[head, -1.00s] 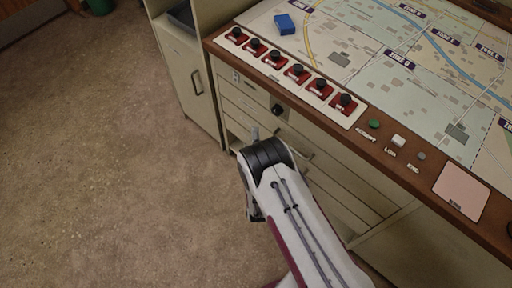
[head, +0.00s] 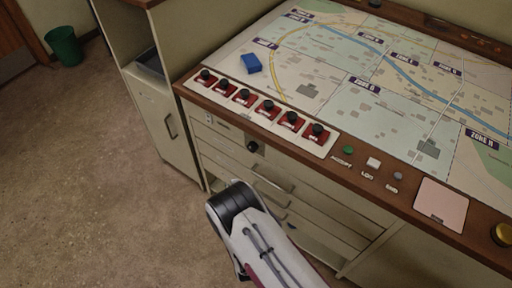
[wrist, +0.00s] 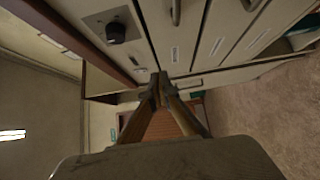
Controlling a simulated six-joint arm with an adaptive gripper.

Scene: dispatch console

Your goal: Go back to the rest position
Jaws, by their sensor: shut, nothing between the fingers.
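My gripper (wrist: 160,78) shows in the wrist view with its two fingers together at the tips and nothing between them. In the head view my arm reaches up from the bottom edge in front of the console drawers, and its fingers are hidden there. The console (head: 400,197) carries a map board (head: 340,117) on top. A dark round knob (head: 252,146) on the console front also shows in the wrist view (wrist: 116,32).
A row of several red switches with black knobs (head: 267,107) lines the console's front edge. A blue block (head: 250,63) lies on the map. A cabinet (head: 160,110) stands left of the console, and a green bin (head: 64,46) behind it. Open floor (head: 80,180) is at left.

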